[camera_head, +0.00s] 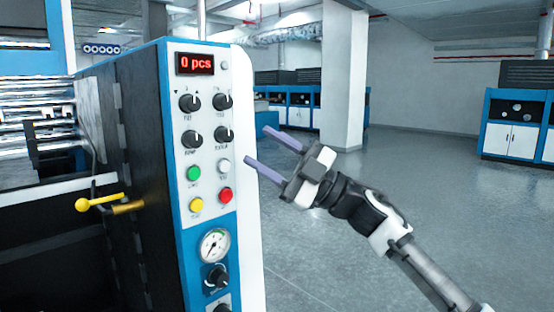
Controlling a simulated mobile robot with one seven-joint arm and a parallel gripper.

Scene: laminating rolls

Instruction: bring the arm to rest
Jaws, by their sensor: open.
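My gripper (264,151) is in the middle of the view, to the right of the machine's control panel (209,150). Its two purple fingers are spread apart with nothing between them, and they point up and left. My arm reaches in from the lower right corner. The fingertips look close to the panel's right edge in the picture. I cannot tell the true gap in depth.
The panel has a red "0 pcs" display (195,63), black knobs, a green button (194,173), a red button (226,195) and a gauge (214,245). A yellow-knobbed lever (84,204) sticks out at left. A white pillar (343,80) stands behind. Grey floor (430,180) at right is clear.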

